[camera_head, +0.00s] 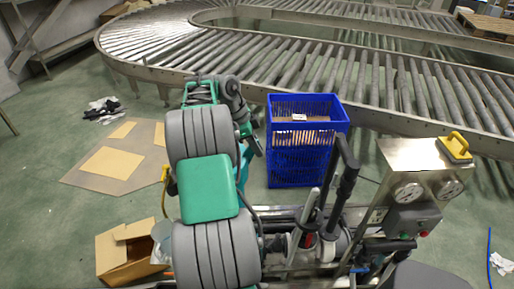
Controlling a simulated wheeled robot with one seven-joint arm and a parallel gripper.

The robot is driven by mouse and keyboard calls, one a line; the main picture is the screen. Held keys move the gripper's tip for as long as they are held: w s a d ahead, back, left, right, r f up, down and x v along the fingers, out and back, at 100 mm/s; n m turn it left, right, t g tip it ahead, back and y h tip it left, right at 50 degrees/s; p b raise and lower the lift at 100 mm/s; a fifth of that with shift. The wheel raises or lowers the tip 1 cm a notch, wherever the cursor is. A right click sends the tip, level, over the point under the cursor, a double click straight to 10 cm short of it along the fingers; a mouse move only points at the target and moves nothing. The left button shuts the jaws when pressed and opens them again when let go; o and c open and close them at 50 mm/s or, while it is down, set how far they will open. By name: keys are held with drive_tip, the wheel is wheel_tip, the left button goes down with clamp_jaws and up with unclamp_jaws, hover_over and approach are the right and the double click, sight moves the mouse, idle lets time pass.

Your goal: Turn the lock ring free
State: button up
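Two lance-like upright tools stand in a metal fixture at the lower middle. One is a thick black lance (345,185); the other is slimmer, with a pale tip (314,199). A small red part (307,240) shows at the base between them, near a grey-white collar (330,245). I cannot tell which part is the lock ring. My grey and green arm rises on the left and bends over at the top. My gripper (255,143) appears at its far end, left of the blue crate and apart from the lances. Its fingers are too small and partly hidden to read.
A blue crate stack (300,168) stands behind the lances. A metal gauge box (428,160) with a yellow-handled item (455,147) on top is at right. A roller conveyor (400,90) curves behind. Flat cardboard (110,163) and an open carton (125,255) lie at left.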

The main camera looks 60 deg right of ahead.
clamp_jaws()
idle(0.9)
